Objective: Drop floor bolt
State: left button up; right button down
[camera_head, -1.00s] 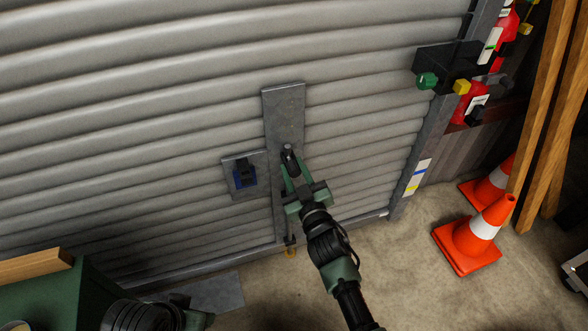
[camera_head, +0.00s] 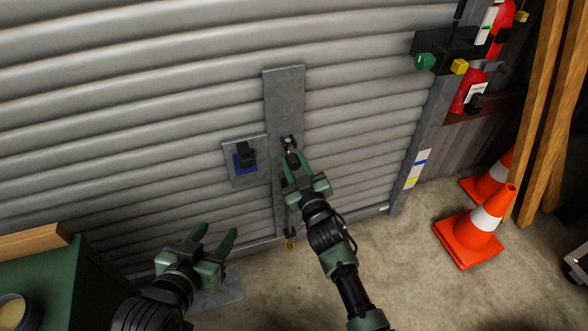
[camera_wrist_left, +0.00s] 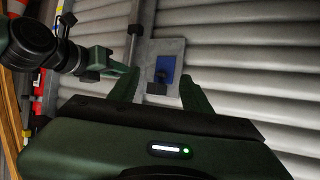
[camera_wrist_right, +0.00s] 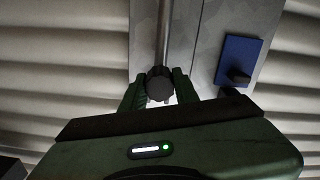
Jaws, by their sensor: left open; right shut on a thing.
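The floor bolt is a dark rod with a black knob (camera_head: 291,160) on a grey vertical plate (camera_head: 284,95) fixed to the roller door. My right gripper (camera_head: 297,162) is shut on the bolt's knob; the right wrist view shows the round knob (camera_wrist_right: 160,84) between its fingers, with the rod (camera_wrist_right: 164,35) running past it. The rod's lower end is near a yellowish ring (camera_head: 290,244) at the door's foot. My left gripper (camera_head: 215,236) is open and empty at the lower left, apart from the door. A blue lock piece with a black knob (camera_head: 245,161) sits on a small plate left of the bolt.
The ribbed roller door (camera_head: 130,100) fills the back. A black box with green and yellow knobs (camera_head: 446,52) is on the right post. Orange cones (camera_head: 470,232) stand on the floor at right. A green cabinet (camera_head: 60,280) is at lower left. Floor between is clear.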

jog(key=shift+s+f, duration=0.1)
jog(key=shift+f, duration=0.25)
pick_arm(q)
jog(key=shift+w+d+r+t, duration=0.15)
jog(key=shift+r+t, duration=0.1)
jog(key=shift+r, duration=0.2)
jog(key=shift+w+d+r+t, duration=0.1)
jog(key=shift+r+t, duration=0.15)
jog(key=shift+r, duration=0.15)
pick_arm(e)
jog(key=shift+f, duration=0.1)
jog(key=c, duration=1.1)
grip_release()
jog(key=shift+o, duration=0.2)
pick_arm(q)
jog(key=shift+f, duration=0.1)
